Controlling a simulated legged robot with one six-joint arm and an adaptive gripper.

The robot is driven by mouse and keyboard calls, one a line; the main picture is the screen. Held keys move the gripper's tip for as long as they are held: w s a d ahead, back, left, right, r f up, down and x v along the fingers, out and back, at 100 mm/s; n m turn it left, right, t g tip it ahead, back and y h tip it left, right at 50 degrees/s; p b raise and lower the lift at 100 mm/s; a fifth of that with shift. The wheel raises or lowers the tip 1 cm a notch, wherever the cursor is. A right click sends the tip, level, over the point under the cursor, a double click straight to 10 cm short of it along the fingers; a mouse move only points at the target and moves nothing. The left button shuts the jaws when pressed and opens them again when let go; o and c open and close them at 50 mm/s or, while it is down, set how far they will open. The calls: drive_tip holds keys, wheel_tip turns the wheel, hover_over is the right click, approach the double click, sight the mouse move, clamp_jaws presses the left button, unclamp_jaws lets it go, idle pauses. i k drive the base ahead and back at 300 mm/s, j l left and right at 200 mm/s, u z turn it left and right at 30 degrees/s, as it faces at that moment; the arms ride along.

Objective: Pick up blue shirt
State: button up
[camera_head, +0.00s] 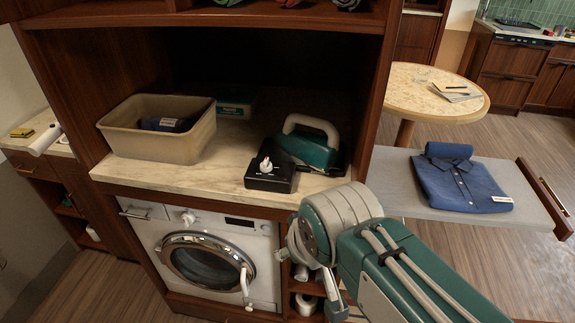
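A blue shirt (468,192) lies neatly folded on a grey pull-out board (410,207) at the right. Its collar and buttons face up, a rolled part sits at its far end, and a small white tag shows at its near right corner. My arm (385,262) reaches in from the lower right, to the left of the shirt and apart from it.
A beige basin (190,150) with a dark blue item, a green iron (305,149) and a black box with a knob (270,177) stand on the counter. A washing machine (205,255) is below. A round table (440,93) stands behind the board.

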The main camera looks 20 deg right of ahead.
sight(447, 178)
drive_tip(key=z, duration=1.9)
drive_tip(key=i+l+u, duration=0.1)
drive_tip(key=l, duration=0.3)
drive_tip(key=i+l+u, duration=0.15)
drive_tip(key=l, duration=0.3)
drive_tip(key=i+l+u, duration=0.25)
drive_tip(key=i+l, duration=0.15)
drive_tip(key=i+j+u, duration=0.1)
drive_tip(key=i+u, duration=0.15)
drive_tip(key=i, duration=0.5)
